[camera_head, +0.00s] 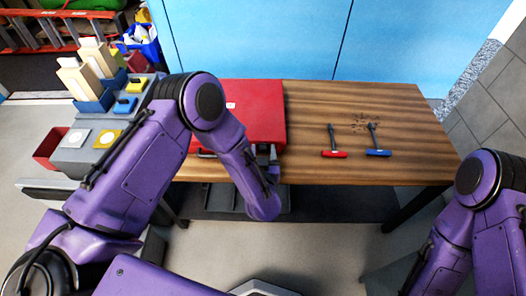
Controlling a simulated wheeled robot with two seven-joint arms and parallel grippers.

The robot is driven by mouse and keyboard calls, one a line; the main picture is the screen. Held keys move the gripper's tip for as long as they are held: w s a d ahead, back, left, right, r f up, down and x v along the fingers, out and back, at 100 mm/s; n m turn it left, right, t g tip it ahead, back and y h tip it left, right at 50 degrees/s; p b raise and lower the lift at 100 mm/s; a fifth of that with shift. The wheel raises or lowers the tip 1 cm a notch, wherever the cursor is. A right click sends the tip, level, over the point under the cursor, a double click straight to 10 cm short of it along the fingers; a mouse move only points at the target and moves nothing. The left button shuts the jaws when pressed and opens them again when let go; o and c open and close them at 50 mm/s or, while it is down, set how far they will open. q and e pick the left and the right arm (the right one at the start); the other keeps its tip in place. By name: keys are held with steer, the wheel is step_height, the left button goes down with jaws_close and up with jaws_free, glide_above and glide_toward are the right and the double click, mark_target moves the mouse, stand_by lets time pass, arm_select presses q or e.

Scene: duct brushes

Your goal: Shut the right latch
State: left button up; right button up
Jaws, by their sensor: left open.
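A red case (258,105) lies on the wooden table (415,115), with its lid down. A dark part (206,154) shows on its front, left of my forearm. My left gripper (266,153) is at the front right corner of the case, where the right latch would be. It is open, and its fingers are small and partly hidden by my own wrist. I cannot make out the right latch or whether the gripper touches it. My right arm comes in at the right edge, but its gripper is out of view.
A brush with a red handle (334,154) and one with a blue handle (378,153) lie on the table, with dark debris (366,122) near them. A grey workstation (75,160) with blocks and a red bin (48,147) stands at left. The table's right part is clear.

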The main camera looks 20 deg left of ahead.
arm_select(q)
steer(key=v, duration=1)
steer(key=shift+s, duration=0.2)
steer(key=s+a+f+g+h, duration=0.35)
steer(key=s+f+g, duration=0.25)
steer(key=f, duration=0.3)
steer(key=s+a+f+n+g+y+p, duration=0.1)
steer(key=s+a+f+g, duration=0.1)
steer(key=s+a, duration=0.5)
steer(key=s+a+f+n+g+y+p, duration=0.1)
steer(key=s+a+n+g, duration=0.1)
steer(key=s+a+g, duration=0.2)
steer(key=s+a, duration=0.3)
steer(key=s, duration=0.2)
steer(key=shift+a+f, duration=0.15)
steer(key=shift+f, duration=0.25)
